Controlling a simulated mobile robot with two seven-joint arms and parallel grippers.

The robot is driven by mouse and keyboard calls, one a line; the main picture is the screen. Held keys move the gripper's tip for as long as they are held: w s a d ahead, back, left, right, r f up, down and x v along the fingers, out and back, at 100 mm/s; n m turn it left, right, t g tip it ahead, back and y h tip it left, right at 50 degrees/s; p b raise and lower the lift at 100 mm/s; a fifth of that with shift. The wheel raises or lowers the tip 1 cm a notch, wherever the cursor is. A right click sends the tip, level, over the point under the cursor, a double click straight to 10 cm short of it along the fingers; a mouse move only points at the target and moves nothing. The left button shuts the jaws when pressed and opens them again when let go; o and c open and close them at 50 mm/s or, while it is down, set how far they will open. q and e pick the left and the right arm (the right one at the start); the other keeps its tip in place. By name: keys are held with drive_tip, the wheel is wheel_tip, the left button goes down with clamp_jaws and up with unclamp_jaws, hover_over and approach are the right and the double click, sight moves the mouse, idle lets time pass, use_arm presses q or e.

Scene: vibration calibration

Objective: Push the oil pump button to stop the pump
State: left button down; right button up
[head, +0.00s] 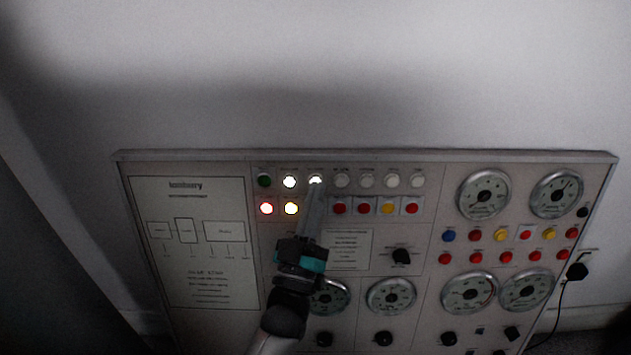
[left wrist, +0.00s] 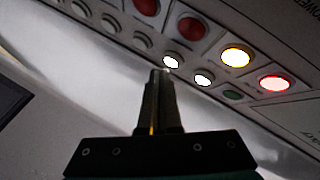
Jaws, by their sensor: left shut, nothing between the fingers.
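The control panel (head: 215,290) carries two rows of round buttons at its upper middle. In the top row a green button (head: 264,181) is dark, and two white buttons beside it, the first (head: 289,182) and the second (head: 315,180), are lit. Below, a red button (head: 267,208) and a yellow button (head: 291,208) are lit. I cannot read which is the oil pump button. My left gripper (head: 317,189) is shut and empty, its tips at the second lit white button. In the left wrist view the fingertips (left wrist: 159,73) are just beside that button (left wrist: 171,62); contact is unclear. My right gripper is not in view.
Unlit white buttons (head: 367,181) and red and yellow ones (head: 388,208) continue to the right. Round gauges (head: 484,195), black knobs (head: 401,256) and coloured sockets (head: 505,258) fill the rest. A black plug with a cable (head: 577,271) is at the right edge. The wall above is bare.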

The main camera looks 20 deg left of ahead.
use_arm(q)
drive_tip(key=shift+w, duration=0.2)
drive_tip(key=shift+w+a+f, duration=0.1)
drive_tip(key=shift+w+a, duration=0.1)
drive_tip(key=shift+w, duration=0.15)
idle(0.6)
idle(0.4)
drive_tip(key=shift+s+d+p, duration=0.25)
drive_tip(key=shift+s+p, duration=0.2)
drive_tip(key=shift+s, duration=0.3)
drive_tip(key=shift+s, duration=0.1)
drive_tip(key=s+p, duration=0.1)
drive_tip(key=s+d+r+p, duration=0.1)
drive_tip(key=s, duration=0.1)
drive_tip(key=s+p, duration=0.1)
drive_tip(key=shift+s+d+r, duration=0.15)
drive_tip(key=shift+s+d, duration=0.05)
drive_tip(key=shift+s, duration=0.05)
idle(0.4)
